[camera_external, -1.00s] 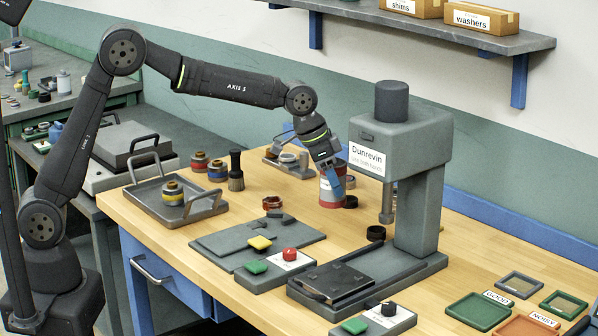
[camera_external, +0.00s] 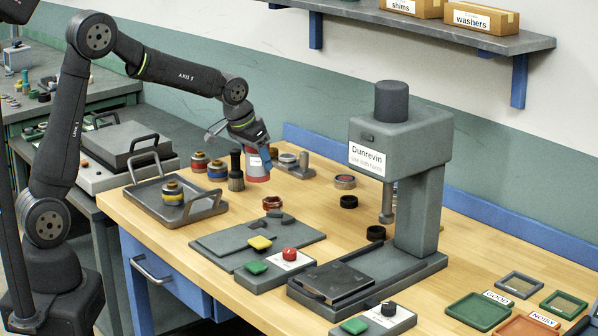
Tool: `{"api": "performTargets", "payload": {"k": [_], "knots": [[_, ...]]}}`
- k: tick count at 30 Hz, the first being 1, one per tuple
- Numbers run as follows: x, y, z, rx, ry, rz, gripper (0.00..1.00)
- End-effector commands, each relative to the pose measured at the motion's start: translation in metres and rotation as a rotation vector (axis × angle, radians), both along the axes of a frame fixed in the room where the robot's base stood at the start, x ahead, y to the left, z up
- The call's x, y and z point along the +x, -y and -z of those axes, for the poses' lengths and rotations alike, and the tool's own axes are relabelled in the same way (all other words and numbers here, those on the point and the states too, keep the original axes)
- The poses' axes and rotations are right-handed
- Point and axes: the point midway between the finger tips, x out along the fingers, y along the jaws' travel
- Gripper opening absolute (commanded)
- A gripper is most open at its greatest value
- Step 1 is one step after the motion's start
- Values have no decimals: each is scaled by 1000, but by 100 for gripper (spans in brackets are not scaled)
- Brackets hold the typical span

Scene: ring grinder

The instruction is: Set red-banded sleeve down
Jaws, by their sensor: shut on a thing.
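A low dark ring with reddish colour (camera_external: 345,182) lies on the bench to the right. A reddish-brown ring (camera_external: 272,203) lies in front of the gripper, near the grey plate (camera_external: 215,243).
A dark brush (camera_external: 236,172) and stacked coloured rings (camera_external: 199,161) stand close left of the gripper. A grey fixture (camera_external: 304,170) is just right. The grey press (camera_external: 418,215) stands further right, with black rings (camera_external: 349,202) nearby. A handled tray (camera_external: 150,207) is at left.

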Motion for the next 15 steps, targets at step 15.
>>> {"api": "performTargets", "payload": {"k": [15], "knots": [[69,-22,47,0,0,1,31]]}}
